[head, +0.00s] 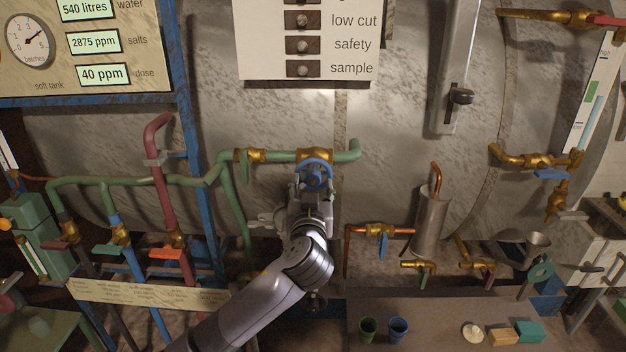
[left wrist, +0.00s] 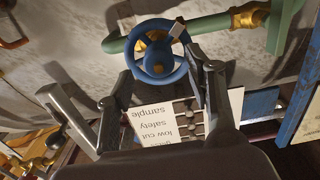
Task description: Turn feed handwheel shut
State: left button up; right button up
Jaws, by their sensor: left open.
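The handwheel (head: 315,165) is blue with a brass-coloured hub, on a brass valve body (head: 313,154) in the green pipe. My right gripper is not in view.
The green pipe (head: 205,181) runs left from the valve, with a green lever (head: 243,165) close by. A white label board (head: 308,68) hangs above. A copper pipe with a blue lever (head: 383,246) is to the right. Cups (head: 368,328) and small blocks (head: 501,337) stand on a bench below.

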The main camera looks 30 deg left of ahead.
aim_at(313, 177)
pick_arm(q)
jog(key=shift+x, duration=1.15)
jog(key=shift+c, duration=0.5)
jog(key=c, duration=1.1)
